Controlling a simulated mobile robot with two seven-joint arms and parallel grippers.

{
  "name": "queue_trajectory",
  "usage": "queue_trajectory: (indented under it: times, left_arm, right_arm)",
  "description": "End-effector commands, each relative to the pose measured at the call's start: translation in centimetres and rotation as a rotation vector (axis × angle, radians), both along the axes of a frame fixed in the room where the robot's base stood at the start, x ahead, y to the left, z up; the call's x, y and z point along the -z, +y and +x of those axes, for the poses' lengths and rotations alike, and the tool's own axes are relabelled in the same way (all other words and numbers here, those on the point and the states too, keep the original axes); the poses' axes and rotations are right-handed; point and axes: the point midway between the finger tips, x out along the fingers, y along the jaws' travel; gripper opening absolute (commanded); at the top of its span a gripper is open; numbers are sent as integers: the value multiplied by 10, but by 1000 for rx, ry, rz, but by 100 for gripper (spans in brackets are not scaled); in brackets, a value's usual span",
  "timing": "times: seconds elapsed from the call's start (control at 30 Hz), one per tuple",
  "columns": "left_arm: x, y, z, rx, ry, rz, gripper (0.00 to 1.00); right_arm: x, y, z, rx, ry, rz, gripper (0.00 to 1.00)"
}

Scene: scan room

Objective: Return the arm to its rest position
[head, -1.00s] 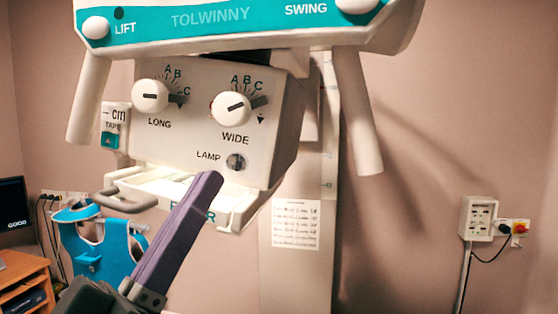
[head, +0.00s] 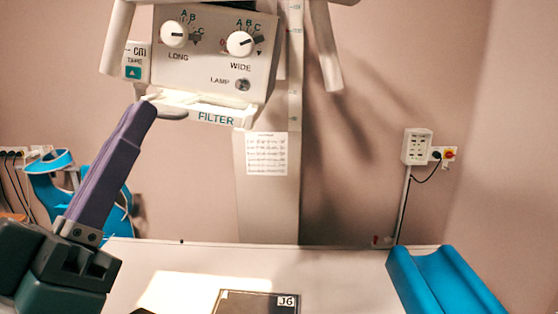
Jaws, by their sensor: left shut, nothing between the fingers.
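My left gripper (head: 146,108) has long purple fingers, pressed together and empty, pointing up and to the right from the lower left of the head view. Its tips overlap the left end of the filter tray (head: 180,99) in the picture; I cannot tell whether they touch it. The white X-ray tube head (head: 205,68) carries the LONG knob (head: 173,34), the WIDE knob (head: 240,43) and the LAMP button (head: 243,84). My right gripper is not in view.
Below is a white table (head: 345,270) with a lit patch, a dark flat plate (head: 250,303) marked JG and a blue trough-shaped cushion (head: 440,280). A blue apron (head: 50,185) hangs at the left. A socket box (head: 416,147) is on the right wall.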

Motion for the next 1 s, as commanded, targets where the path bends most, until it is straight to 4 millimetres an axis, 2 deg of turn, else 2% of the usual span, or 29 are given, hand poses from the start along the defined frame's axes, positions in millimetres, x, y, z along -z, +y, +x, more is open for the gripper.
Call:
queue_trajectory:
  times: [0.37,0.6,0.67,0.77,0.9,1.0]
  left_arm:
    - [21,-13,20,-43,334,167,0]
    - [52,-12,15,-76,664,343,0]
    - [63,-8,6,-85,787,410,0]
    - [84,3,-20,-94,1012,532,0]
    - [104,26,-74,-93,1326,691,0]
    - [109,43,-117,-83,1522,784,0]
  right_arm:
    - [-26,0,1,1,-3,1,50]
    - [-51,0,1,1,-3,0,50]
    - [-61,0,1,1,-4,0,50]
    - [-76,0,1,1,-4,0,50]
    - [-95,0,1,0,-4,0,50]
    - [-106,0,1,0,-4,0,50]
